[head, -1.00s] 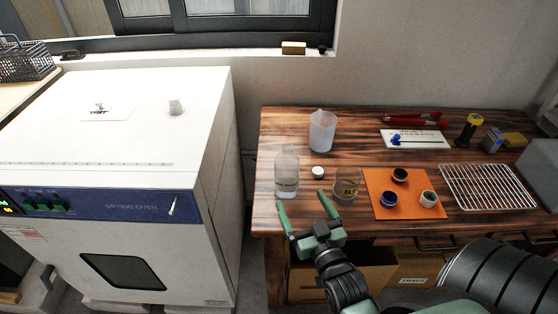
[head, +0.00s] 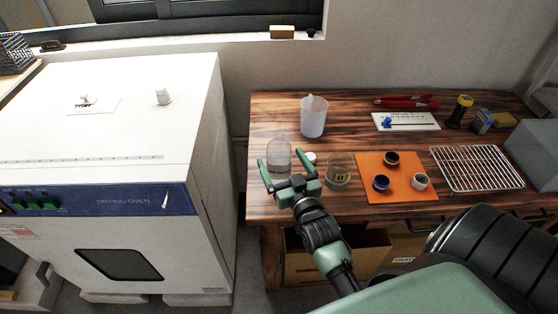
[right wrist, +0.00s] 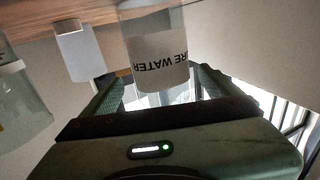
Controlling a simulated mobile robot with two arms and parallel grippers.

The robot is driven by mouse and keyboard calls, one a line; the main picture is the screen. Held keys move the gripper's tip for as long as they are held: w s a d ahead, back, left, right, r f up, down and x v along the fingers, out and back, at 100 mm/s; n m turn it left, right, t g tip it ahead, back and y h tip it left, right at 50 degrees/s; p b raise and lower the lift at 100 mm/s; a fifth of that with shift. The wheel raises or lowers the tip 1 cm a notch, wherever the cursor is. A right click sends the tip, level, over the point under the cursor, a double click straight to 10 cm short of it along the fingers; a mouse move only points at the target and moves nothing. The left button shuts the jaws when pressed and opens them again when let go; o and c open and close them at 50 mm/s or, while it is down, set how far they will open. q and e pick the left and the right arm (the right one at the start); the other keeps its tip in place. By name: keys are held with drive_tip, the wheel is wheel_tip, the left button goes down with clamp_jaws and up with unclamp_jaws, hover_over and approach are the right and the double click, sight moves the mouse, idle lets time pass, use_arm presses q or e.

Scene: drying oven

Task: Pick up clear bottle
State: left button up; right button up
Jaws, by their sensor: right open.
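The clear bottle (head: 279,158) stands upright near the table's left front corner. My right gripper (head: 289,168) is open in front of it, and its fingers reach toward the bottle's two sides. In the right wrist view the bottle (right wrist: 158,62), with a white label reading "...RE WATER", sits between the open fingers (right wrist: 158,88). I cannot tell whether either finger touches it. The bottle's lower part is partly hidden by the gripper in the head view. My left gripper is not in view.
A small white cap (head: 309,158) and a glass beaker (head: 339,171) stand close right of the gripper. A tall plastic beaker (head: 313,117) is behind. An orange mat (head: 399,190) with several small jars lies right. The drying oven (head: 113,190) stands left, across a gap.

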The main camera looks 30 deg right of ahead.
drive_tip(key=c, duration=1.6)
drive_tip(key=shift+r, duration=0.15)
